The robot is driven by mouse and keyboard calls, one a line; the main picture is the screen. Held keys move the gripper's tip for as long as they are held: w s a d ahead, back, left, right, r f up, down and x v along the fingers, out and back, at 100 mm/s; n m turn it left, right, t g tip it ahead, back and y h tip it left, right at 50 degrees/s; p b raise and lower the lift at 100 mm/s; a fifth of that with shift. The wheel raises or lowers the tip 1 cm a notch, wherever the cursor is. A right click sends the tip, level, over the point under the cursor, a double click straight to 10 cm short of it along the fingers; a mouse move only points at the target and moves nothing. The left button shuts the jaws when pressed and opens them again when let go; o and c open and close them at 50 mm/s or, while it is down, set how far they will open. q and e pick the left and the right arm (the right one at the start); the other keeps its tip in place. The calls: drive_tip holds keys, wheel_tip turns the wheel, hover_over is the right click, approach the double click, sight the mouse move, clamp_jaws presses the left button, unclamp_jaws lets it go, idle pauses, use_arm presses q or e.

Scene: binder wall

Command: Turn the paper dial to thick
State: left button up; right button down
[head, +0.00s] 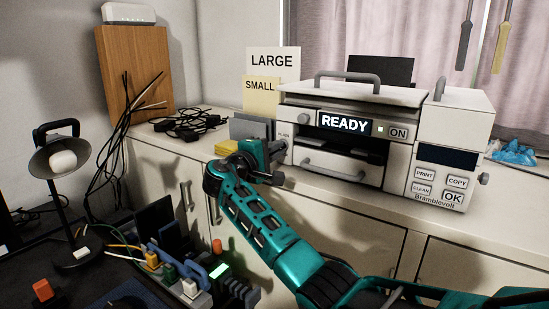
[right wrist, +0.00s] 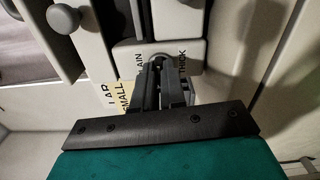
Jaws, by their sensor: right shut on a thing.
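The printer (head: 340,145) stands on the counter with a lit "READY" display. The paper dial (right wrist: 160,60) is on its front panel, between a partly covered label ending in "AIN" and the label "THICK" in the right wrist view. My right gripper (right wrist: 162,75) is shut on the dial and hides most of it, so I cannot tell which label it points to. In the head view my right gripper (head: 277,155) reaches the lower left of the printer front, beside the "PLAIN" label. My left gripper is not in view.
Grey and yellow pads (head: 252,127) stand left of the printer, with "LARGE" and "SMALL" signs behind. Black cables (head: 190,122) lie on the counter. A desk lamp (head: 62,165) and a cluttered dark desk are at the left. A round knob (right wrist: 63,18) is near the dial.

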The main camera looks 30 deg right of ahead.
drive_tip(key=shift+f+m+b, duration=0.1)
drive_tip(key=shift+m+b, duration=0.2)
drive_tip(key=shift+m, duration=0.4)
drive_tip(key=c, duration=1.2)
unclamp_jaws()
drive_tip(key=shift+a, duration=0.1)
drive_tip(key=v, duration=1.2)
drive_tip(key=shift+s+a+p, duration=0.15)
drive_tip(key=shift+a+p, duration=0.15)
drive_tip(key=shift+a, duration=0.05)
